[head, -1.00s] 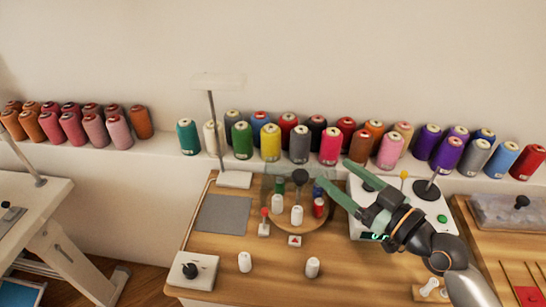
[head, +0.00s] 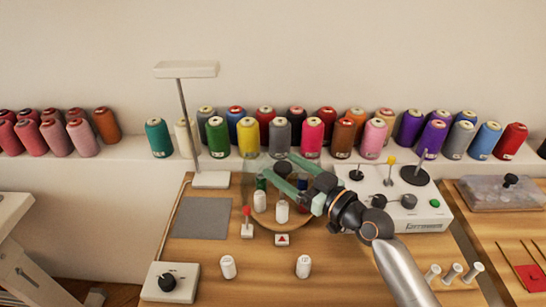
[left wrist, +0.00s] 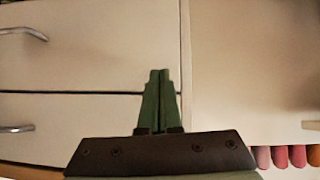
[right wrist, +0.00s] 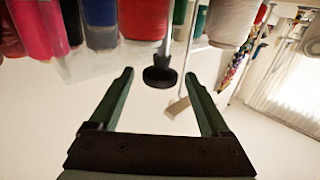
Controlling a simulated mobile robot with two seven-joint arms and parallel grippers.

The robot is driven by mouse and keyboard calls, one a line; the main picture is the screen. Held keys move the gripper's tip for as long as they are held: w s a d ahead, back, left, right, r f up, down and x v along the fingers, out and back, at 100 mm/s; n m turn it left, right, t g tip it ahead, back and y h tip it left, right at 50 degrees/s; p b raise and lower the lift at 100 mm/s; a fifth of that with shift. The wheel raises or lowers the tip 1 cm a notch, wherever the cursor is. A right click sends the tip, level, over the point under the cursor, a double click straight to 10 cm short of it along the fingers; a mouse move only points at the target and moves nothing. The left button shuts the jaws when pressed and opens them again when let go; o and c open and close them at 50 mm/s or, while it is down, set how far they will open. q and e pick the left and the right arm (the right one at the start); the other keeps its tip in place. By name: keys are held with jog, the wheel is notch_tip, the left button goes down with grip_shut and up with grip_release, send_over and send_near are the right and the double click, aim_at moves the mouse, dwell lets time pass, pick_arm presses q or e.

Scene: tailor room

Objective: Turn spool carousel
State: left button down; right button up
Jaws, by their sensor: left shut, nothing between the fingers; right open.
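The spool carousel (head: 292,227) is a round wooden disc on the wooden worktop, with a clear cover and small spools on it. A white spool (head: 282,212) and a second white spool (head: 259,201) show at its front. My right gripper (head: 283,172) is over the carousel, open, coming from the right and hiding its centre and right side. In the right wrist view a black knob (right wrist: 160,77) on a grey post lies between the spread fingertips (right wrist: 160,78), with no contact visible. My left gripper (left wrist: 160,75) is shut and empty before pale drawer fronts.
A red-tipped lever (head: 247,214) and a red-triangle marker (head: 283,240) sit at the disc's front. A lamp stand (head: 211,180) is behind left, a white device (head: 422,215) right. Thread cones line the back ledge. The worktop's front middle is clear around two small white spools.

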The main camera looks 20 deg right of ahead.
jog(key=shift+x, duration=2.1)
jog(key=shift+c, duration=0.2)
grip_shut()
